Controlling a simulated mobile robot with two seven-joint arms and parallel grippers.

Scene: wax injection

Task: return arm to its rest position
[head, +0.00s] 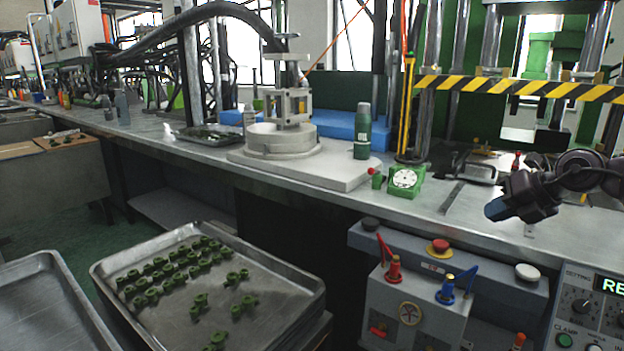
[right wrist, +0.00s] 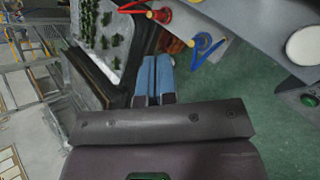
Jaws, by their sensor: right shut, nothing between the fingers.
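My right arm (head: 587,170) comes in from the right edge of the head view, over the right part of the metal bench. Its dark gripper, with blue fingertips (head: 494,209), points left and slightly down above the bench's front edge. The right wrist view shows the two blue fingers (right wrist: 154,78) side by side and shut, with nothing between them. My left arm and left gripper are not in view.
A control unit with red and blue levers (head: 408,300) stands below the gripper. A tray of green wax parts (head: 300,292) is at lower left, beside an empty tray (head: 45,300). The bench holds a green bottle (head: 363,132), a green dial gauge (head: 404,180) and a round-based fixture (head: 284,140).

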